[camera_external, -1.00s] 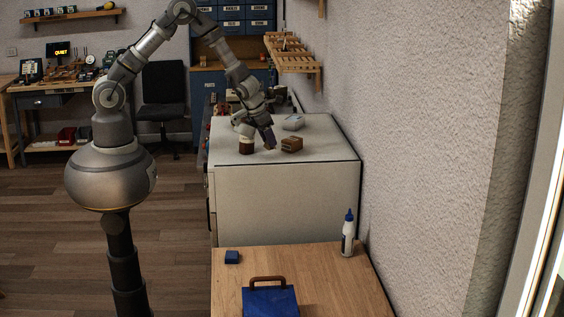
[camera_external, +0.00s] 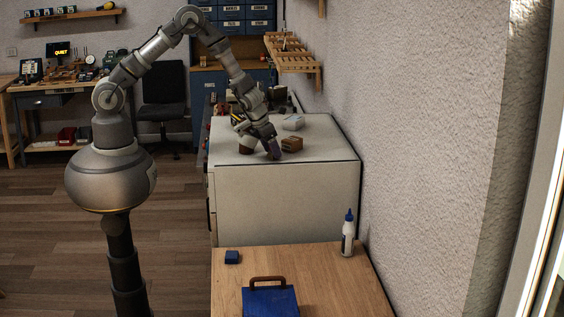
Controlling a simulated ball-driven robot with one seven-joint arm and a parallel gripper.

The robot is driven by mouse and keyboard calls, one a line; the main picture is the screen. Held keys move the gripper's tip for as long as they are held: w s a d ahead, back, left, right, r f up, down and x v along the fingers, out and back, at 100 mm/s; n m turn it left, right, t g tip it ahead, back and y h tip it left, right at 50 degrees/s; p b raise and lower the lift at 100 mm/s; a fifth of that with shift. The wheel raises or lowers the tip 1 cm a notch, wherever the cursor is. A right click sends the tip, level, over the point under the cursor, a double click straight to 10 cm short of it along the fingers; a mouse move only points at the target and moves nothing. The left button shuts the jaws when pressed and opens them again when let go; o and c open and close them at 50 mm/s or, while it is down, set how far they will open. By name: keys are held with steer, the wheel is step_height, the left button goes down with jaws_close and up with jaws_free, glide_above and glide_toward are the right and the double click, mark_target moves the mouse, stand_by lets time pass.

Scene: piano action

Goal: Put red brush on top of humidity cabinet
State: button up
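A large pale cabinet (camera_external: 285,205), which looks like the humidity cabinet, stands against the wall at the centre.
A whitish object (camera_external: 293,122) lies farther back on the cabinet top. A wooden rack (camera_external: 292,55) juts from the wall above. In front, a wooden table (camera_external: 325,275) holds a blue box with a brown handle (camera_external: 270,300), a small blue block (camera_external: 232,257) and a white bottle (camera_external: 347,236).

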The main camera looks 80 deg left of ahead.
steer(key=shift+r, duration=0.4)
steer(key=p+v, duration=0.2)
steer(key=v, duration=1)
steer(key=w+r+n+t, duration=0.25)
steer(key=r+n, duration=0.45)
steer(key=r, duration=0.7)
steer(key=w+r+n+t, duration=0.25)
steer(key=r+n, duration=0.55)
steer(key=r, duration=0.5)
steer(key=s+d+r+n+t, duration=0.1)
steer(key=s+r+n, duration=0.3)
steer(key=r, duration=0.7)
steer(key=s+d+r+n+t+h, duration=0.1)
steer(key=s+r+n, duration=0.4)
steer(key=r, duration=0.6)
steer(key=s+d+r+n+t, duration=0.3)
steer(key=r+n, duration=0.4)
steer(key=r, duration=0.4)
steer(key=s+t, duration=0.1)
steer(key=s, duration=0.1)
steer(key=shift+s+h, duration=0.25)
steer(key=shift+h, duration=0.05)
steer(key=shift+d+f, duration=0.1)
